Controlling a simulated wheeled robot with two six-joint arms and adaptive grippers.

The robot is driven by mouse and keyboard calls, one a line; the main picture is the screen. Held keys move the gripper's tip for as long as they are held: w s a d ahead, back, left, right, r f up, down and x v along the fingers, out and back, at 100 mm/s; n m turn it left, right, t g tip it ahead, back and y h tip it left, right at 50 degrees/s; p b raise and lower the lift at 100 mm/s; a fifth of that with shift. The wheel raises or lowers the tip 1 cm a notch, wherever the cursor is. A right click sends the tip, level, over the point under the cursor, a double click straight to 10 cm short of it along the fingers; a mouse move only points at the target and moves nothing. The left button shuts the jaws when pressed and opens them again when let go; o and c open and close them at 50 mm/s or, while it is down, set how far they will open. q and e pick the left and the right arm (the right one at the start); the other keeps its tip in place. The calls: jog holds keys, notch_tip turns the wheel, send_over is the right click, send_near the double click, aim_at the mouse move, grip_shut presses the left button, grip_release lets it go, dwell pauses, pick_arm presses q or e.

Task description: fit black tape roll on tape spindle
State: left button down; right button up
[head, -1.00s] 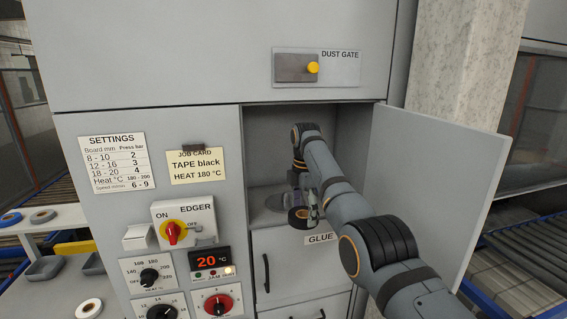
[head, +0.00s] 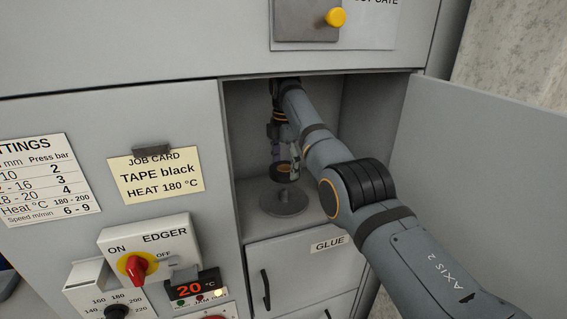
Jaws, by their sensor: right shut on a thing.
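The tape spindle (head: 271,204) is a grey round plate with a short post, on the floor of the open compartment. My right gripper (head: 284,160) reaches into the compartment from the right and points down over the spindle. It is shut on the black tape roll (head: 281,174), a small dark ring with a tan core. The roll appears just above the plate, near the post. The fingers partly hide the roll, so I cannot tell whether its hole is around the post. My left gripper is not in view.
The compartment's door (head: 470,190) stands open on the right. Below the opening is a drawer labelled GLUE (head: 329,244). A job card (head: 156,176) reading TAPE black, HEAT 180 °C is on the panel at left, above the EDGER switch (head: 140,265).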

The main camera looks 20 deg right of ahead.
aim_at(284, 190)
jog(key=shift+w+f, duration=0.1)
jog(key=f+b, duration=0.2)
jog(key=f, duration=0.1)
jog(key=shift+w+f+b, duration=0.2)
jog(key=shift+w+b, duration=0.05)
jog(key=shift+b, duration=0.15)
jog(key=shift+s+f+b, duration=0.1)
jog(key=shift+f+b, duration=0.4)
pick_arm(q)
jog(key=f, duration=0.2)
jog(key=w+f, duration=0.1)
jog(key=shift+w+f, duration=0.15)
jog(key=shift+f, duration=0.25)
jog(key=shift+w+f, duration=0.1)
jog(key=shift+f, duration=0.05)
pick_arm(e)
jog(key=shift+f, duration=0.2)
